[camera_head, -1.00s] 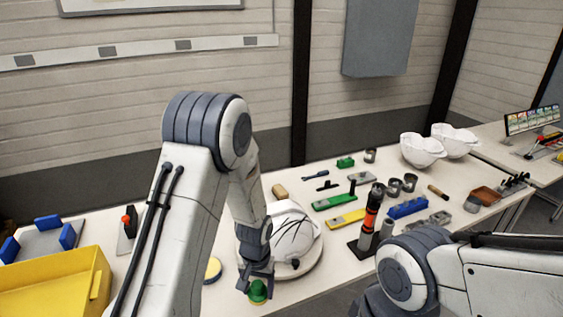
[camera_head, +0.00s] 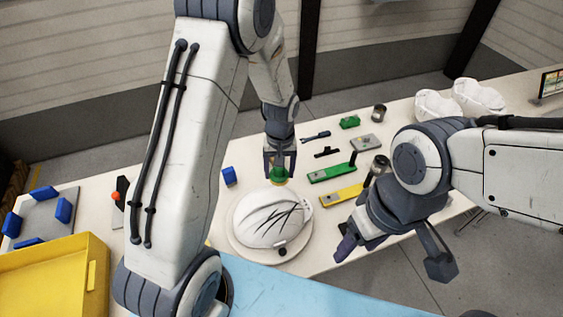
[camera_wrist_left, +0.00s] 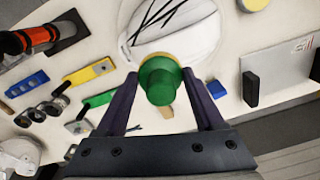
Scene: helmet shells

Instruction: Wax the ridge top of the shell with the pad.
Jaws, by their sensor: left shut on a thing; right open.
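The white helmet shell (camera_head: 265,218) with black streaks lies on a round pale stand (camera_head: 237,240). It also shows at the top of the left wrist view (camera_wrist_left: 190,30). My left gripper (camera_head: 279,172) is shut on the green-knobbed pad (camera_head: 278,175), at the shell's far edge. In the left wrist view the pad's green knob (camera_wrist_left: 159,82) sits between the fingers, with a yellow rim against the shell's outline; I cannot tell whether they touch. My right gripper (camera_head: 396,262) is open and empty, right of the shell near the table's front edge.
Green and yellow tools (camera_head: 342,192) lie right of the shell. A blue block (camera_head: 229,176) stands behind it at left. A yellow bin (camera_head: 50,280) is at the left. Two white shells (camera_head: 478,98) sit at the far right.

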